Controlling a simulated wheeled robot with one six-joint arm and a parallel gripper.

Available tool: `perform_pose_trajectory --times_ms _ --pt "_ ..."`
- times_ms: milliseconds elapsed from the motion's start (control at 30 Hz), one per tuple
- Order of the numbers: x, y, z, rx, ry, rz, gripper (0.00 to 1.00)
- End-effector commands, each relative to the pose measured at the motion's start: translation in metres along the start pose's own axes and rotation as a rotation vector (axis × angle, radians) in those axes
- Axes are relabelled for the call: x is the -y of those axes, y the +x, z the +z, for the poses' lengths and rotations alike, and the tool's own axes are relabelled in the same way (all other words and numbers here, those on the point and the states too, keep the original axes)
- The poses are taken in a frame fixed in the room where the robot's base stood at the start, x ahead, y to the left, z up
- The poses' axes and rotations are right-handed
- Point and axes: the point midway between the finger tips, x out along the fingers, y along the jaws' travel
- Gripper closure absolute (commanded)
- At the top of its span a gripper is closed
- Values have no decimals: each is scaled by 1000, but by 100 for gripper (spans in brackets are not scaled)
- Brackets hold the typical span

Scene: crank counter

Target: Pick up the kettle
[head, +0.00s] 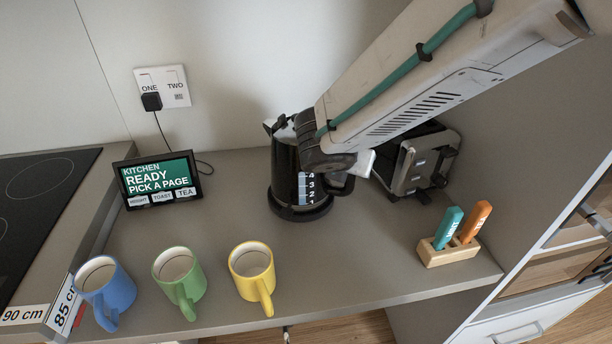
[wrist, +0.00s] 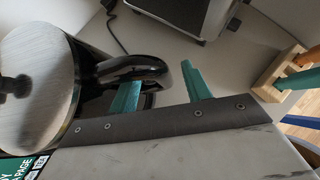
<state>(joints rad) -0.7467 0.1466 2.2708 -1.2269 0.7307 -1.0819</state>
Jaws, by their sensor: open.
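The black kettle (head: 286,178) stands upright on the counter by the back wall, its upper right part covered by my arm. In the wrist view its grey lid with a dark knob (wrist: 38,92) is at the left, and its black handle (wrist: 163,76) reaches right. My gripper (wrist: 161,68) is open, with two teal fingers spread on either side of the handle's outer part. I cannot tell whether a finger touches the handle. In the head view my fingers are hidden behind my wrist.
A toaster (head: 417,165) stands right of the kettle. A wooden holder (head: 449,252) with teal and orange pieces is near the right edge. Blue (head: 104,284), green (head: 178,273) and yellow (head: 251,267) mugs line the front. A small screen (head: 158,180) stands left.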

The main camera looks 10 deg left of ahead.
Motion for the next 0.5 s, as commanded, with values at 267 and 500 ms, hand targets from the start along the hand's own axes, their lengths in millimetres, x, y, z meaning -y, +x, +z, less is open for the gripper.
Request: perform_pose_trajectory --times_ms 267,500 --pt "0 23 0 0 1 0 52" --pt "0 23 0 0 1 1 71"
